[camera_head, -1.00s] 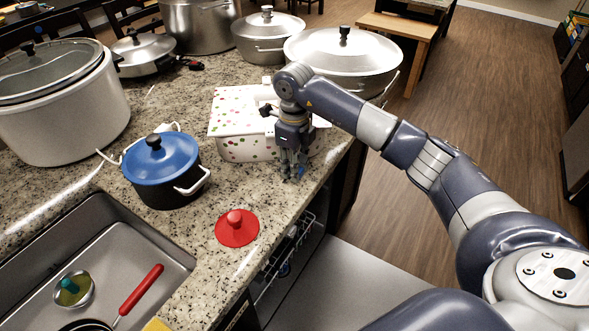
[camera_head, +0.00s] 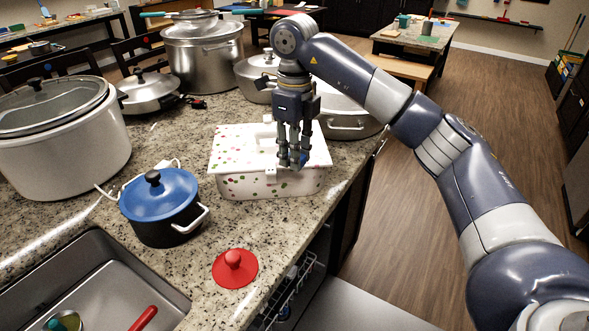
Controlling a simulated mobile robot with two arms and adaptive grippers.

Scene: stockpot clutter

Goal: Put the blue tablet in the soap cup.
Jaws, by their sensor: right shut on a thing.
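My right gripper (camera_head: 293,162) points down in front of the white spotted box's lid, raised above the counter. Its fingers are closed together, with a small patch of blue, the blue tablet (camera_head: 302,158), showing at the fingertips; most of it is hidden by the fingers. A small round metal cup with something green and teal in it, possibly the soap cup (camera_head: 64,321), is in the sink at the bottom left, cut off by the picture edge. My left gripper is out of view.
The white spotted box (camera_head: 250,186) stands behind the gripper. A blue-lidded pot (camera_head: 160,197) and a flat red lid (camera_head: 235,269) lie between it and the sink (camera_head: 125,262). A red handle (camera_head: 144,318) shows in the sink. Large pots crowd the back.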

